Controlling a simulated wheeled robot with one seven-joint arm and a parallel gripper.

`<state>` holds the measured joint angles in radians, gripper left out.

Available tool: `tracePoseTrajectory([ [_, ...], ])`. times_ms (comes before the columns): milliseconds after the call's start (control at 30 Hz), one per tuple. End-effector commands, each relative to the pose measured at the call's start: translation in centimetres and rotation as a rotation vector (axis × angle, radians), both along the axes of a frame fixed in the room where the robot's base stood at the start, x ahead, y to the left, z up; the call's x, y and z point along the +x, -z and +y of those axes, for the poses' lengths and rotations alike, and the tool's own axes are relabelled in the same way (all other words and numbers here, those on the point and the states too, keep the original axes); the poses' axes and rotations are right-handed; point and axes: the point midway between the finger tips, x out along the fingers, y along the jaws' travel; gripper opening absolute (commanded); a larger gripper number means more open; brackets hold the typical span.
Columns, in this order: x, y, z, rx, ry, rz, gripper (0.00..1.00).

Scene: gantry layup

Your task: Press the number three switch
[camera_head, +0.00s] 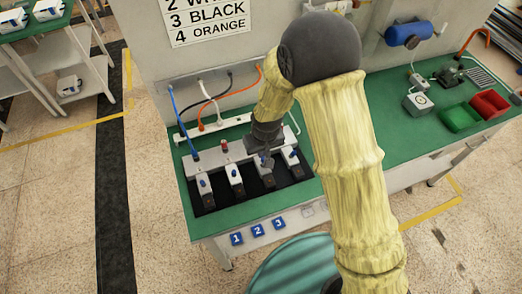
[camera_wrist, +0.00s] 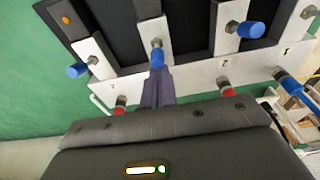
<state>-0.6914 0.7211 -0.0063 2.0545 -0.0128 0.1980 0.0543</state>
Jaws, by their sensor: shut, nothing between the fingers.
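A row of switch units with blue levers stands on a black mat (camera_head: 209,203) on the green bench. My gripper (camera_head: 266,160) is over the third unit from the left in the head view. In the wrist view, the shut fingertips (camera_wrist: 157,76) point at the blue lever (camera_wrist: 157,54) of that unit, at or very near it; I cannot tell whether they touch. The neighbouring blue levers are one on the right (camera_wrist: 250,30) and one on the left (camera_wrist: 78,70). The fingers are shut and empty. My arm and gripper partly hide the third unit in the head view.
A sign (camera_head: 208,20) on the wall reads "3 BLACK" and "4 ORANGE". Coloured cables, such as the blue cable (camera_head: 183,125), run behind the units. Blue number tags, including tag 3 (camera_head: 279,223), are on the bench's front edge. Green (camera_head: 460,117) and red (camera_head: 490,104) bins stand right.

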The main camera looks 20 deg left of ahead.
Motion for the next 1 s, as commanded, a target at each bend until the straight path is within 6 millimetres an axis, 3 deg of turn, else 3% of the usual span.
tracePoseTrajectory([
  [1000, -0.4, -1.7, -0.2, -0.001, -0.004, 0.0, 0.0],
])
